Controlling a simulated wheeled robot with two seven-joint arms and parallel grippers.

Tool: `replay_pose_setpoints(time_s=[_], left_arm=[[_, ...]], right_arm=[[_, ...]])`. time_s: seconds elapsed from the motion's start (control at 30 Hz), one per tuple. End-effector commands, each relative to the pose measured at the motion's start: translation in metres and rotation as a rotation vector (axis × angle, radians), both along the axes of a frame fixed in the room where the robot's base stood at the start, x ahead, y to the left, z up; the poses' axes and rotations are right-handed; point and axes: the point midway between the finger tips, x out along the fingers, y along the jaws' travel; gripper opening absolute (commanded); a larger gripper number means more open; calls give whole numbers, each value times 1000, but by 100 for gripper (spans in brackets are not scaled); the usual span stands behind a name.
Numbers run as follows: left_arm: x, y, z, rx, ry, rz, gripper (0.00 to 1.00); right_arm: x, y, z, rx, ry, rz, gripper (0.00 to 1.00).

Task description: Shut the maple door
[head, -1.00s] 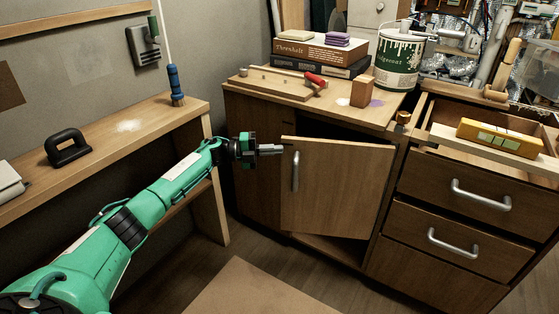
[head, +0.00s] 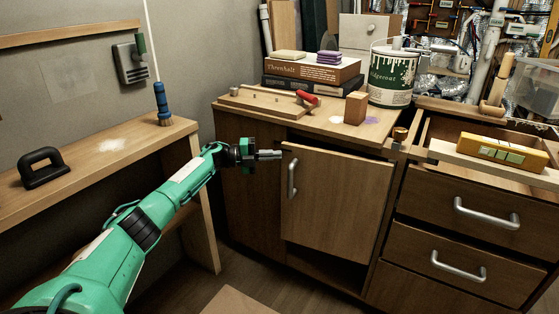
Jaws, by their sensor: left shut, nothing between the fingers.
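The maple door (head: 335,205) is a light brown cabinet door with a silver vertical handle (head: 292,179). It stands slightly ajar, its right edge by the drawer unit, with a dark gap above and below it. My left gripper (head: 279,155) is shut and empty, its fingertips at the door's upper left edge, above the handle. I cannot tell whether they touch the door. The cabinet (head: 248,190) holds the door under a wooden top. My right gripper is not in view.
On the cabinet top are books (head: 312,68), a red-handled tool (head: 307,97), a wooden block (head: 355,108) and a paint can (head: 392,75). The open top drawer (head: 480,167) at right holds a yellow level (head: 502,150). A bench (head: 95,175) stands at left.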

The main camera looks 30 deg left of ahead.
Motion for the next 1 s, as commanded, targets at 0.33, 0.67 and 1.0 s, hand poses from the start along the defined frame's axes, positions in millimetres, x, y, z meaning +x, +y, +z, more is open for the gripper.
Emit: replay_pose_setpoints(time_s=[0.33,0.67,1.0], left_arm=[[-1,12,0,-1,-1,15,0],[-1,13,1,-1,-1,16,0],[-5,9,2,-1,1,13,0]], right_arm=[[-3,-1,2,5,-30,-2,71],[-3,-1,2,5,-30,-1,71],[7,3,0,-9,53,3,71]])
